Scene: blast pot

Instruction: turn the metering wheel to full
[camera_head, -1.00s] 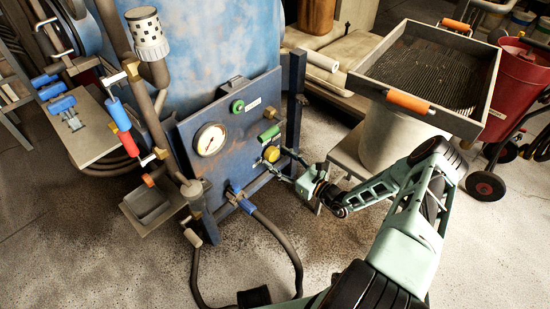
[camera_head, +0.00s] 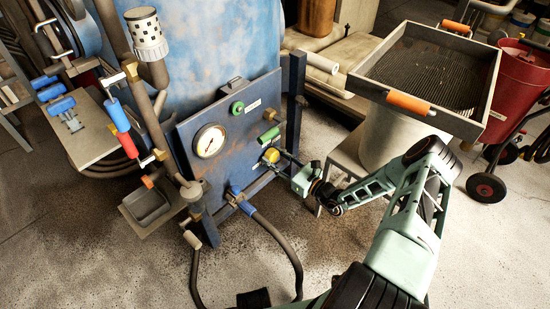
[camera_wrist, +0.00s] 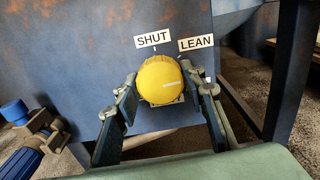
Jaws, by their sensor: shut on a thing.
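The metering wheel is a yellow round knob (camera_wrist: 160,80) on the blue panel (camera_head: 240,120). It also shows in the head view (camera_head: 271,155), partly hidden by my gripper.
A pressure gauge (camera_head: 210,141), a green button (camera_head: 238,107) and a green-handled valve (camera_head: 269,135) are on the same panel. A blue-handled valve (camera_wrist: 17,112) and hose are low at left in the wrist view. A blue post (camera_wrist: 292,85) stands at right.

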